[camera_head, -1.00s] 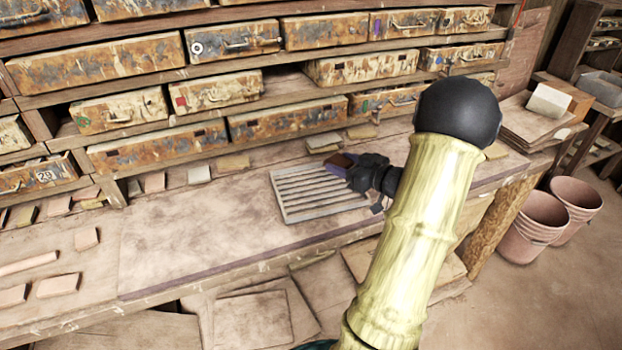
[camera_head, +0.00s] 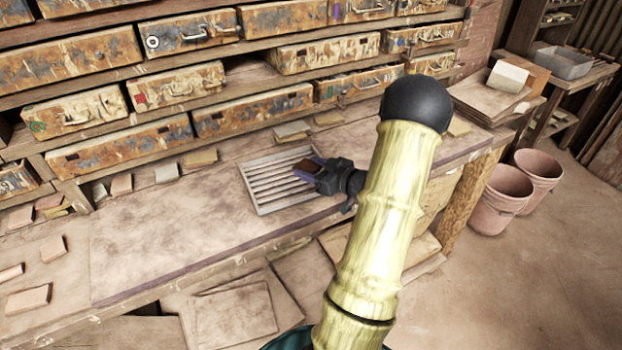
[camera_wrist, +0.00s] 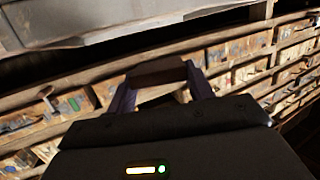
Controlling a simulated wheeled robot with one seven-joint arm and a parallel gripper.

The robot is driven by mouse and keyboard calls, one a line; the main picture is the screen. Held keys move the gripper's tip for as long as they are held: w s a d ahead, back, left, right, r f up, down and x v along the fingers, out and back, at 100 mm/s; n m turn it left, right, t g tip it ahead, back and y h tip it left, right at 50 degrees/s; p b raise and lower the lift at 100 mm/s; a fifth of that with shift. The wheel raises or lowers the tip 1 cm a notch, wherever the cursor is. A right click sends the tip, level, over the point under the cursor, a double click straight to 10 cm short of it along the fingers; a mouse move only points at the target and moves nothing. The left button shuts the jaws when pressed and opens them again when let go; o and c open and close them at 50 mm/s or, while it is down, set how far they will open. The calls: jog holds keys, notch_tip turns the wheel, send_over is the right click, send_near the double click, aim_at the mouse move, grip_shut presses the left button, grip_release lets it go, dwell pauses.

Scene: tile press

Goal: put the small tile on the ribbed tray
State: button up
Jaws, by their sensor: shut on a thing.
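My gripper (camera_head: 308,172) is shut on a small dark reddish-brown tile (camera_head: 306,166). In the head view the gripper and tile overlap the right part of the ribbed tray (camera_head: 262,198). The tray is a light grey, slatted rectangle lying flat on the bench. In the wrist view the tile (camera_wrist: 157,72) spans the space between the two fingers (camera_wrist: 158,90). The height of the tile above the tray is hard to tell.
The wooden bench (camera_head: 150,235) is clear left of the tray. Several pale tiles (camera_head: 202,158) lie along its back and left. Shelves of stained drawers (camera_head: 253,109) rise behind. Two pinkish buckets (camera_head: 500,198) stand on the floor at right.

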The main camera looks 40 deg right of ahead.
aim_at(312, 190)
jog(key=shift+f, duration=1.9)
jog(key=shift+f, duration=0.4)
jog(key=shift+f+b, duration=0.2)
jog(key=shift+b, duration=0.2)
jog(key=o, duration=1)
jog(key=shift+a+f, duration=0.1)
jog(key=shift+s, duration=0.1)
